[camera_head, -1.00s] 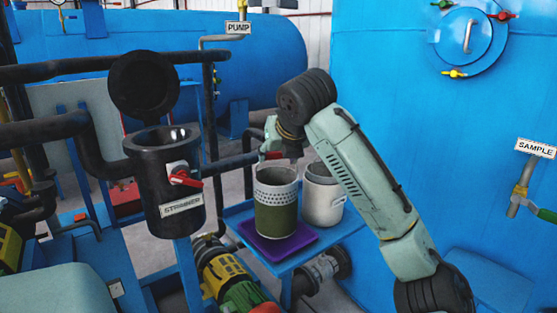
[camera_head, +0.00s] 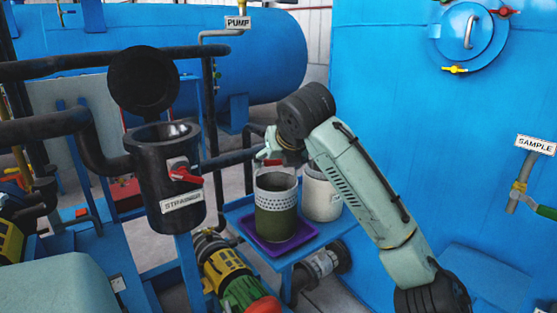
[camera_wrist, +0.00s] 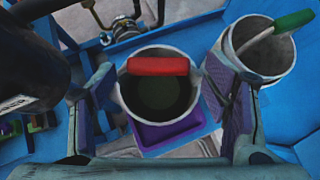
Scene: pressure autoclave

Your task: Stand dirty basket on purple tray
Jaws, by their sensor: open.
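The dirty basket (camera_head: 276,214), perforated near the top and stained green below, stands upright on the purple tray (camera_head: 251,236). In the wrist view, the basket (camera_wrist: 128,92) shows from above with a red handle (camera_wrist: 158,66) across its rim. The purple tray (camera_wrist: 150,136) shows below it. My gripper (camera_wrist: 165,72) is open, with one finger on each side of the basket and handle. In the head view, my gripper (camera_head: 274,155) is just above the basket's rim, and its fingers are partly hidden.
A pale basket (camera_head: 321,194) with a green handle (camera_wrist: 294,20) stands close on the right, near my right finger. The blue stand (camera_head: 308,246) carries both. A black strainer (camera_head: 170,190) with its lid open is at left; a large blue tank (camera_head: 430,140) is at right.

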